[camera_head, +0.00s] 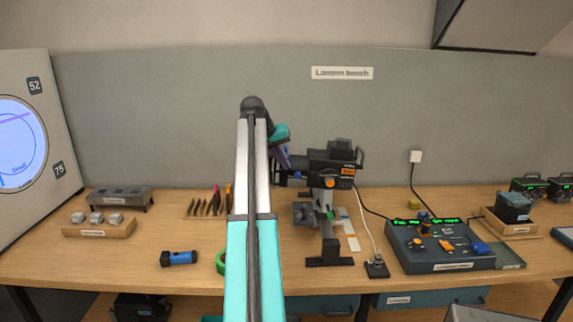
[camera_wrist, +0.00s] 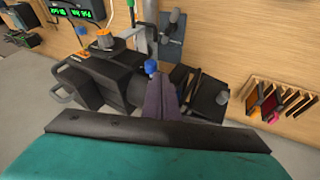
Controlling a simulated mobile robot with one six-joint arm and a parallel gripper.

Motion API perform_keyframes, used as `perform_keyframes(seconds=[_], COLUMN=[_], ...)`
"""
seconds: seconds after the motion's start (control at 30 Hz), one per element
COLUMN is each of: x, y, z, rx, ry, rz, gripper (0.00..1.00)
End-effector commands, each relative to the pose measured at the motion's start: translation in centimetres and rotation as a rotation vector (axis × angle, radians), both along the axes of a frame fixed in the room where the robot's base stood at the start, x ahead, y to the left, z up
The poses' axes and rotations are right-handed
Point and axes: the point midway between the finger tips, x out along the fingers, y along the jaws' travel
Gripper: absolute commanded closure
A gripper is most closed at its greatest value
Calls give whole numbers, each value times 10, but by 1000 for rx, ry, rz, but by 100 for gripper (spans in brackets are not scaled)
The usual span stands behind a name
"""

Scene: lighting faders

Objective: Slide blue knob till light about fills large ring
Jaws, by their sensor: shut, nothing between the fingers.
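The black lantern (camera_head: 330,158) stands on a post on the bench; its dark body also shows in the wrist view (camera_wrist: 95,78). A small blue knob (camera_head: 297,175) sits on the lantern's left part. In the wrist view the blue knob (camera_wrist: 151,66) shows just beyond my fingertips. My gripper (camera_head: 287,162) is shut and empty, its purple fingers right by the knob. I cannot tell if they touch. At the far left, a white screen (camera_head: 62,130) bears a pale blue light disc (camera_head: 22,150) with ring lines and the word "Small". The screen is cut by the picture edge.
A control desk (camera_head: 440,262) with green displays, orange knobs and a blue knob stands at right. My arm hides the bench's middle. A cable hangs right of the lantern.

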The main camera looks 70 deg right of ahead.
Motion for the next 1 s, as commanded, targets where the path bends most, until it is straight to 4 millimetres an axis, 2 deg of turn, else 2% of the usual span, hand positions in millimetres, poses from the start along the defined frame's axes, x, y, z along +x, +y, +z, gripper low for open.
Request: perform_keyframes(seconds=[0.03, 0.1, 0.43, 0.63, 0.93, 0.97, 1.0], x=[1, 2, 10, 13, 14, 14, 14], y=[4, 8, 26, 32, 33, 33, 33], z=[10, 18, 50, 57, 57, 57, 57], rx=[-1, -1, -1, 0, 1, 1, 0], ry=[0, 0, 0, 0, 0, 0, 0], rz=[0, 0, 1, 3, 5, 5, 6], gripper=[100, 100, 100, 100, 100, 98, 92])
